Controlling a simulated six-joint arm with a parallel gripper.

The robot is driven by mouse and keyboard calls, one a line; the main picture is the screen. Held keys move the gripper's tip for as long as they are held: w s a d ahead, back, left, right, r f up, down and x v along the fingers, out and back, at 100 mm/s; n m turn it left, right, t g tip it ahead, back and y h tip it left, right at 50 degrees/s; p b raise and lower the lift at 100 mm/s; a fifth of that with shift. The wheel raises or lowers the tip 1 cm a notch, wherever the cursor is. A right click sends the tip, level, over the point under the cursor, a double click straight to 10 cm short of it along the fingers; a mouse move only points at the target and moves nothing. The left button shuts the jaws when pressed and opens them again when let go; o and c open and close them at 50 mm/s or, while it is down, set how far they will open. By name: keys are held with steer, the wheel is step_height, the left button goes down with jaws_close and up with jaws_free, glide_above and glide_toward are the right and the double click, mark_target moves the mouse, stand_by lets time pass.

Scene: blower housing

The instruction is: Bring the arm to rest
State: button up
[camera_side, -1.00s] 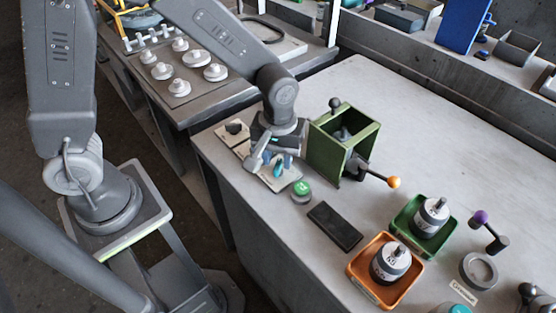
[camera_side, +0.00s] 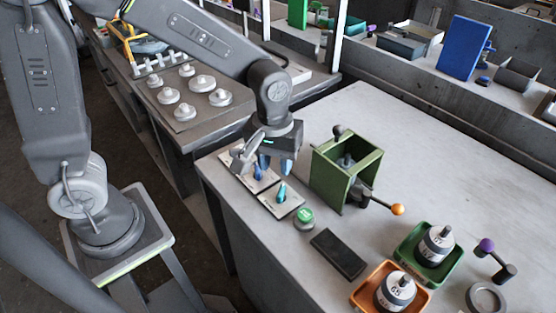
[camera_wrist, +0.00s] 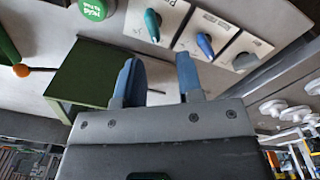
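My gripper (camera_side: 275,163) hangs fingers down above the knob panels at the left edge of the bench, left of the green housing. In the wrist view its two blue fingers (camera_wrist: 158,64) stand apart with nothing between them. The teal knob also shows in the side view (camera_side: 281,192), clear of the fingers. Part of the panels is hidden behind my gripper in the side view.
The open green housing (camera_side: 330,180) with an orange-tipped lever (camera_side: 397,209) stands close right of my gripper. A green button (camera_side: 304,216), a dark pad (camera_side: 338,254), and green (camera_side: 454,263) and orange (camera_side: 361,297) trays lie nearer the front. The bench's back middle is bare.

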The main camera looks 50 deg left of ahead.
steer(key=s+a+r+m+t, duration=0.5)
steer(key=s+a+r, duration=0.3)
steer(key=s+r, duration=0.3)
steer(key=shift+s+r+m, duration=0.25)
steer(key=shift+r+m, duration=0.3)
steer(key=shift+m, duration=0.15)
